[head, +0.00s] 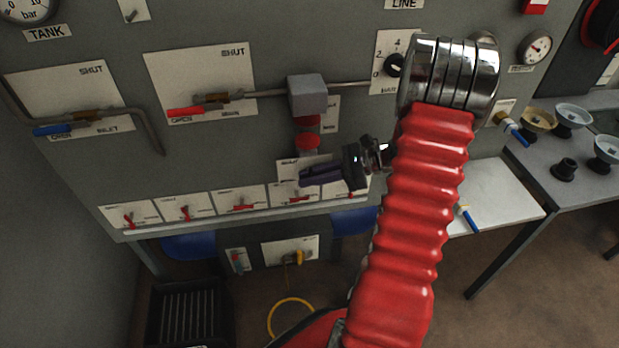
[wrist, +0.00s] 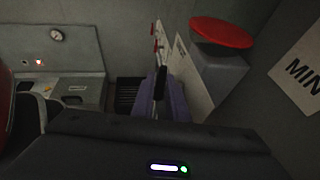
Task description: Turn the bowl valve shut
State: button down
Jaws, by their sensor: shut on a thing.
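My gripper (head: 318,175) reaches left from the end of my arm, close in front of the grey panel. Its purple fingers (wrist: 161,98) are shut on a small dark piece (wrist: 160,82), mostly hidden between them. I cannot tell which handle it is. I cannot surely pick out the bowl valve, as the small labels are unreadable. A white plate (head: 287,168) is partly covered by my gripper. A red knob (head: 307,141) sits just above the fingers; the wrist view shows a red knob (wrist: 222,32) on a grey block.
Several small red levers (head: 243,207) line the panel below. Red-handled (head: 186,111) and blue-handled (head: 52,130) pipe valves are at left. A blue-handled tap (head: 514,131) is at right, near bowls on a bench (head: 580,180). My red-sleeved arm hides part of the panel.

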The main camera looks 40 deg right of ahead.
jog(key=shift+w+d, duration=0.1)
jog(key=shift+d, duration=0.05)
jog(key=c, duration=2)
grip_release()
jog(key=v, duration=1.3)
jog(key=shift+s+d+r, duration=0.2)
